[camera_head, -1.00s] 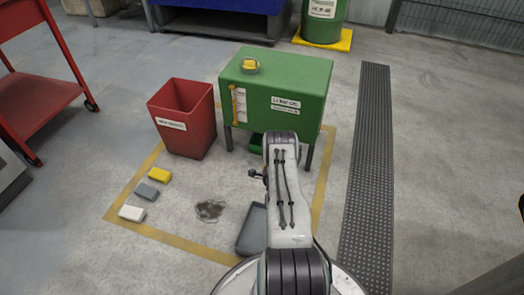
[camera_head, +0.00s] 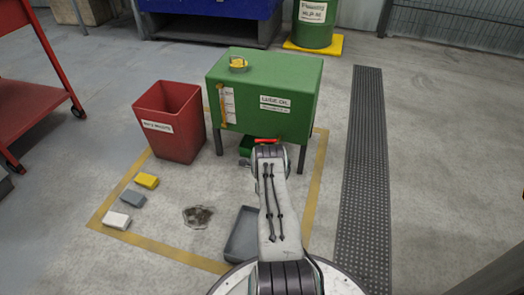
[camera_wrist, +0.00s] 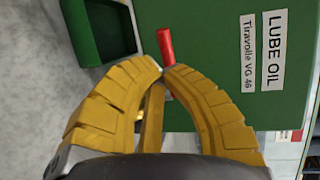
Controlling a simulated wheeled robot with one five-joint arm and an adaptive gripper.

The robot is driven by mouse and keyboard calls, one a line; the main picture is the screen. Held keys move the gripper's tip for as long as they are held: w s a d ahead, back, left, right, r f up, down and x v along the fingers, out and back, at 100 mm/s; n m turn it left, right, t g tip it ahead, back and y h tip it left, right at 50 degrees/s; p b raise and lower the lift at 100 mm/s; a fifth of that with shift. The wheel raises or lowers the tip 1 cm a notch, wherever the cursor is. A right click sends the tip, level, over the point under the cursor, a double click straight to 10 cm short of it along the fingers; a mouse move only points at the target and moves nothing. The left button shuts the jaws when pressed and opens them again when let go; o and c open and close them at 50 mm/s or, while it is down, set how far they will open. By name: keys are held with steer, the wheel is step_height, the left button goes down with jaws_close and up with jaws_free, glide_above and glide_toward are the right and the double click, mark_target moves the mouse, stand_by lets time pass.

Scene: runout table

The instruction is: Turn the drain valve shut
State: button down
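The drain valve's red handle (camera_head: 265,140) shows low on the front of the green lube oil tank (camera_head: 290,87), lying crosswise just beyond the end of my arm. It also shows in the wrist view (camera_wrist: 165,45), with its lower part hidden behind my fingers. My gripper (camera_wrist: 162,70) has yellow ribbed fingers whose tips come together right at this handle. Whether the tips touch the handle or pinch it is not clear. In the head view my arm's end hides the fingers and the valve body.
A green tray (camera_wrist: 113,30) is under the tank. A red bin (camera_head: 172,140) stands left of it. A grey tray (camera_head: 242,235), a dark floor stain (camera_head: 198,216) and several small blocks lie inside the yellow floor lines. Open floor lies right, beyond the grey floor strip (camera_head: 362,170).

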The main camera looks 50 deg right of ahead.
steer(key=b+x, duration=0.1)
steer(key=x, duration=0.2)
steer(key=shift+b, duration=0.3)
steer(key=shift+w+d, duration=0.1)
steer(key=shift+w+d, duration=0.6)
steer(key=shift+w, duration=0.35)
